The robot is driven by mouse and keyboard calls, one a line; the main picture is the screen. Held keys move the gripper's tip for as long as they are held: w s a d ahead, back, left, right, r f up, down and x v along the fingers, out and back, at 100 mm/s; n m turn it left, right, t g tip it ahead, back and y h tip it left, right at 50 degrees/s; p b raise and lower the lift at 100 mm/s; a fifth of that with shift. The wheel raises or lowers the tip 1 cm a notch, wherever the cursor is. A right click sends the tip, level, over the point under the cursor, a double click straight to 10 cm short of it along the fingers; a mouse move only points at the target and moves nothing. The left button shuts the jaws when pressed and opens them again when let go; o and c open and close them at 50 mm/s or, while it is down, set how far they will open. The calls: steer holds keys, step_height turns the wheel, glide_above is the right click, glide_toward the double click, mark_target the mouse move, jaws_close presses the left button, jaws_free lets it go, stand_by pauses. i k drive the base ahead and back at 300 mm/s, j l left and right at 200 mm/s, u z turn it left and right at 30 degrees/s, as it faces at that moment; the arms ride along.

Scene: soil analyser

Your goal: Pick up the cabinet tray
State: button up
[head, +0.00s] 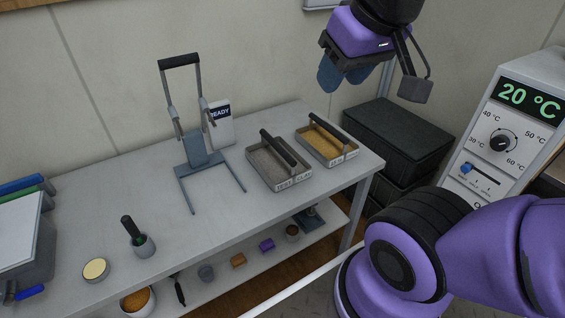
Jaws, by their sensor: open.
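Two handled trays stand on the grey bench, and I cannot tell which one is the cabinet tray. One tray (281,184) holds grey-brown soil and has a dark bar handle across it. The other tray (341,158), behind it to the right, holds yellow-orange soil and also has a dark handle. Both have labels on the front that are too small to read. A white cabinet (508,128) showing 20 °C, with a dial and a slider, stands at the right. My gripper (343,79) is open and empty, well above the trays, with blue fingers pointing down.
A grey stand with a black handle (181,61) and a white READY unit (219,122) stand left of the trays. A pestle pot (143,245) and round tin (95,270) sit at the bench (190,248) front. Black boxes (400,135) stand on the right.

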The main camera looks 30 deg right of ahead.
mark_target(280, 166)
steer(key=i+j+z, duration=0.1)
steer(key=i+j, duration=0.2)
steer(key=z, duration=1.55)
steer(key=i+j, duration=0.05)
